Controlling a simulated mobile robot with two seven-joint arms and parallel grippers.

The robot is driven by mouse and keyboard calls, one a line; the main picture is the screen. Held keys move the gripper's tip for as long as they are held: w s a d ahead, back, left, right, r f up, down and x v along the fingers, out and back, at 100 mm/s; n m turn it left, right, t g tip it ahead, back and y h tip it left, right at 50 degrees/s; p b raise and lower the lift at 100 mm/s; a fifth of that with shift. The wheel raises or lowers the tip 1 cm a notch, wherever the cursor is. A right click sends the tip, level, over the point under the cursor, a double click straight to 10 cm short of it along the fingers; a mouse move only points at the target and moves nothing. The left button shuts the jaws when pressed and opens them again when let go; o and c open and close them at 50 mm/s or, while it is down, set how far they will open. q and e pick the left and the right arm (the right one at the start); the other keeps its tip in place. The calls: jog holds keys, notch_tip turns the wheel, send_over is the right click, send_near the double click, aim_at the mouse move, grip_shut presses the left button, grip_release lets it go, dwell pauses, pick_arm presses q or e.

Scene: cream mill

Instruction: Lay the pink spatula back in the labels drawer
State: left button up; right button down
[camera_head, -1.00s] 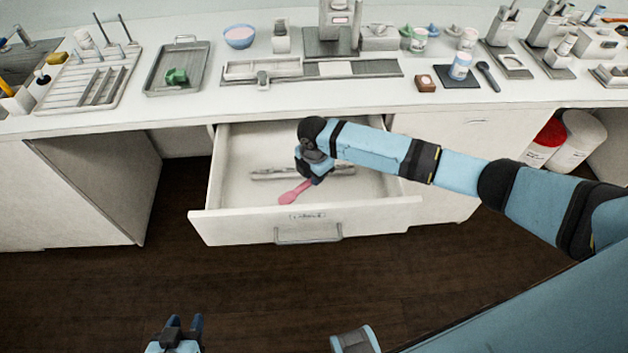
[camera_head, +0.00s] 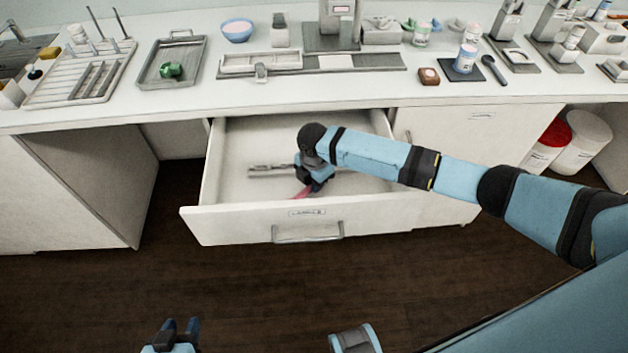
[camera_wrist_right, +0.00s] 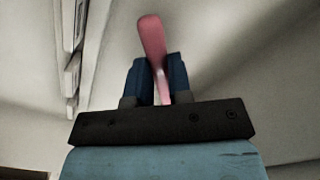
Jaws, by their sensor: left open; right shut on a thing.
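The labels drawer (camera_head: 300,211) is pulled open below the counter. My right gripper (camera_head: 312,188) is down inside the drawer, near its front panel, and is shut on the pink spatula (camera_head: 301,194). In the right wrist view the pink spatula (camera_wrist_right: 152,42) sticks out between the two blue fingers (camera_wrist_right: 160,80), its broad end pointing away from the gripper. In the head view most of the spatula is hidden by the gripper and the drawer front. I cannot tell whether it touches the drawer floor. My left gripper (camera_head: 181,330) is open and empty, low over the dark floor.
A grey metal rail-like piece (camera_head: 268,171) lies in the drawer beside my right gripper. The counter above holds a tray (camera_head: 150,82), a rack (camera_head: 60,98), a blue bowl (camera_head: 237,38) and several jars. The drawer's left part is clear.

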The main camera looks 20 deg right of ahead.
jog(key=shift+f, duration=0.4)
jog(key=shift+f, duration=0.4)
dwell(0.5)
jog(key=c, duration=1)
grip_release()
jog(key=shift+o, duration=0.2)
notch_tip(320, 180, up, 14)
jog(key=p, duration=0.1)
